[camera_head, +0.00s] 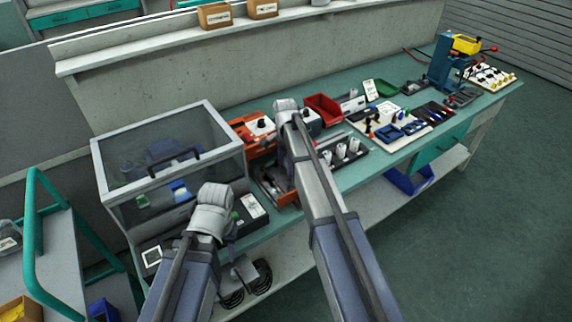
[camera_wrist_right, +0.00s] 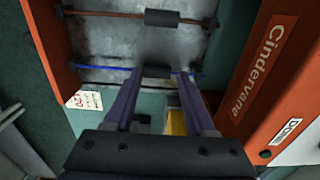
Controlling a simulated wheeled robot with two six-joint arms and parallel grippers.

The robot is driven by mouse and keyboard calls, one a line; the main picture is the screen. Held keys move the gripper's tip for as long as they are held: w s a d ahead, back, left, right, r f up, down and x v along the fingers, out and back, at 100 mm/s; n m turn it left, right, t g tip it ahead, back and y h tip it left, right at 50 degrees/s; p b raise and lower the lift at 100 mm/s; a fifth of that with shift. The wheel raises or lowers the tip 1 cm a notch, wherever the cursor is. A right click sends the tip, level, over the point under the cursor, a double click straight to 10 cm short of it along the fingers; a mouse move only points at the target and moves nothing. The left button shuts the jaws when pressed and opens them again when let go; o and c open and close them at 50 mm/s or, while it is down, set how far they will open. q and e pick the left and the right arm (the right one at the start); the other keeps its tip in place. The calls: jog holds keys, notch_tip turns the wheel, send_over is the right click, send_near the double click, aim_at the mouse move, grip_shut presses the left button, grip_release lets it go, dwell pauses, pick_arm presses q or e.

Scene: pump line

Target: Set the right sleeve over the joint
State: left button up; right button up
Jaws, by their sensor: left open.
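In the right wrist view, an orange housing (camera_wrist_right: 57,45) stands open over a grey inner panel. A dark sleeve (camera_wrist_right: 157,72) sits on a blue line across the panel. In the head view the orange housing (camera_head: 270,183) is partly behind my right arm, which hides my right gripper.
A glass-fronted cabinet (camera_head: 165,160) stands at the bench's left end. An orange unit marked Cindervane (camera_wrist_right: 268,85) is close to the right finger. A red bin (camera_head: 323,108), white cylinders (camera_head: 340,151) and a tool board (camera_head: 395,130) lie farther right.

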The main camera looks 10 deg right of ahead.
jog(key=shift+o, duration=1.1)
notch_tip(320, 180, up, 8)
jog(key=p, duration=0.8)
jog(key=shift+f, duration=0.1)
